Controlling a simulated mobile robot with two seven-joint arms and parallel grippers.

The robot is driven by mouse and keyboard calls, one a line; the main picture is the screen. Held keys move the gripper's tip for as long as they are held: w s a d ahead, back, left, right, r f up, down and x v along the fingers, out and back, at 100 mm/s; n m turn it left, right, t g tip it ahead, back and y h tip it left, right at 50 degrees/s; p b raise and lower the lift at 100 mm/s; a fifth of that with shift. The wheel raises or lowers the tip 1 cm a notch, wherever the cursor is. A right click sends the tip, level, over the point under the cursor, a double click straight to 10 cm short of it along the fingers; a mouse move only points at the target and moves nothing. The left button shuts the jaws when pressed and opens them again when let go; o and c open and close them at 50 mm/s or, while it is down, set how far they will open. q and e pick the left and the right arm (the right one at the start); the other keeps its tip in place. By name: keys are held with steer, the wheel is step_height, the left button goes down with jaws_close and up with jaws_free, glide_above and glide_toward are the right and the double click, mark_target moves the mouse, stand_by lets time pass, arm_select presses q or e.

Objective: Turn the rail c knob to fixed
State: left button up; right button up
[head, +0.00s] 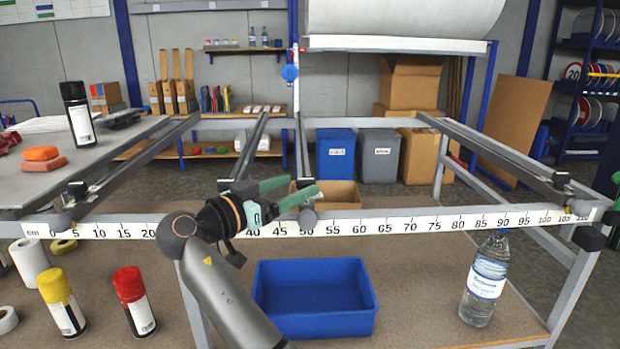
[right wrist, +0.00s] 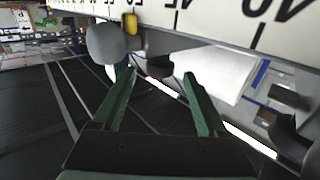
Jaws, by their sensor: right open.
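Several rails run back from the ruler-marked front beam (head: 400,222), with grey knobs at their front ends. The third rail from the left (head: 302,160), which I take as rail c, has a round grey knob (head: 308,218) below its front end, near the 50 mark. My right gripper (head: 303,187) is open, with its fingers just above and left of that knob. In the right wrist view a grey knob (right wrist: 107,43) with a yellow tab (right wrist: 130,22) is beyond the left fingertip of the open gripper (right wrist: 160,76). Nothing is between the fingers. I cannot read the knob's setting. My left gripper is not in view.
A blue tray (head: 315,325) and a water bottle (head: 485,280) are on the lower shelf. Yellow-capped (head: 62,300) and red-capped (head: 134,300) spray cans stand at the left. Another grey knob (head: 62,221) is at the left rail. The beam right of the gripper is clear.

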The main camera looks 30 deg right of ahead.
arm_select(q)
steer(key=shift+w+a+f+n+g+y, duration=0.15)
steer(key=shift+w+f+n+y, duration=0.1)
steer(key=shift+f, duration=0.3)
steer(key=shift+w+d+f+n+g+y, duration=0.15)
steer(key=shift+f+n+y, duration=0.1)
steer(key=shift+f, duration=0.3)
arm_select(e)
steer(key=v, duration=0.5)
steer(key=shift+s+a, duration=0.1)
steer(key=shift+a, duration=0.15)
arm_select(q)
steer(key=shift+s+a+f, duration=0.1)
